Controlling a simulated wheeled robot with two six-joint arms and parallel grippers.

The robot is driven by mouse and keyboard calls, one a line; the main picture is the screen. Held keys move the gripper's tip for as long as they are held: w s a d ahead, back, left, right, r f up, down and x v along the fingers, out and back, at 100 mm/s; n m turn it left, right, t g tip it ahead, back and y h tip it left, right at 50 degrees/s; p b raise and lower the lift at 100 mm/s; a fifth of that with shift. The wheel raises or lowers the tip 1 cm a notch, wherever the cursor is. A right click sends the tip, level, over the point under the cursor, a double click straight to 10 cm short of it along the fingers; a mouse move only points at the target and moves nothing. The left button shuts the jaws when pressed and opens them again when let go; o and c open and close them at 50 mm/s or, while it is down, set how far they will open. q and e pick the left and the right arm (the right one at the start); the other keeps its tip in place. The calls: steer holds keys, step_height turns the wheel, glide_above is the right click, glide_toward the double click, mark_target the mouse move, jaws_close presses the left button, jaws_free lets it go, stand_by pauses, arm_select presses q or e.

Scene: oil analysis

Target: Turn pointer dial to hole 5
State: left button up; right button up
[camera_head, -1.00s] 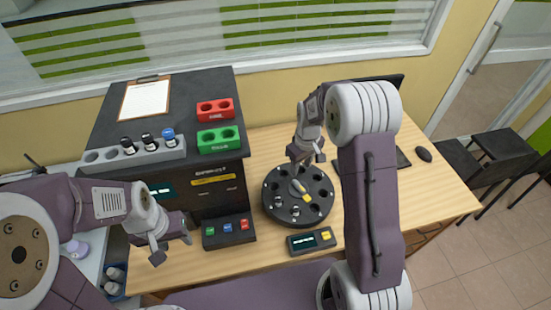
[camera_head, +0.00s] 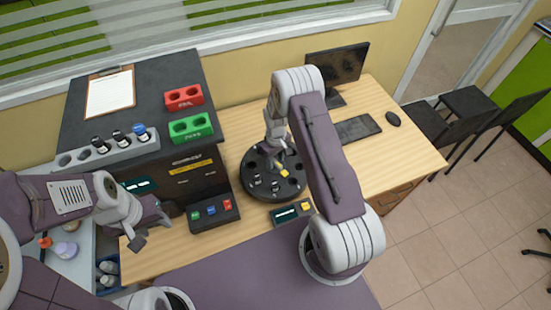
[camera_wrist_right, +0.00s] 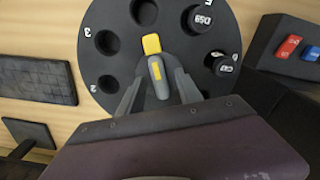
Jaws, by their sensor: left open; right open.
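The round black dial (camera_head: 246,186) sits on the wooden desk; it also fills the upper wrist view (camera_wrist_right: 118,60). Its pointer is a grey bar with a yellow tip (camera_wrist_right: 152,44), seen in the head view as a yellow patch (camera_head: 284,172). In the wrist view the tip points up toward an empty hole (camera_wrist_right: 144,12). Numbers 2 and 3 show at the left rim. Two capped vials (camera_wrist_right: 203,18) (camera_wrist_right: 222,68) sit in right-hand holes. My right gripper (camera_wrist_right: 158,88) is open, its fingers on either side of the pointer; contact is unclear. My left gripper (camera_head: 150,228) is open and empty at left.
A box with red, green and blue buttons (camera_head: 213,211) stands left of the dial, a small display box (camera_head: 291,213) in front. Red (camera_head: 184,97) and green (camera_head: 191,127) racks and a grey vial rack (camera_head: 70,160) top the black cabinet. The keyboard (camera_head: 357,129) lies right.

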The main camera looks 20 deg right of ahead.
steer(key=shift+f, duration=0.25)
steer(key=shift+w, duration=0.1)
jaws_close()
steer(key=shift+m, duration=0.3)
steer(key=m+b, duration=0.1)
steer(key=m, duration=0.2)
steer(key=shift+m, duration=0.4)
steer(key=shift+w+m+b, duration=0.1)
steer(key=shift+m+b, duration=0.55)
steer(key=shift+m, duration=1.45)
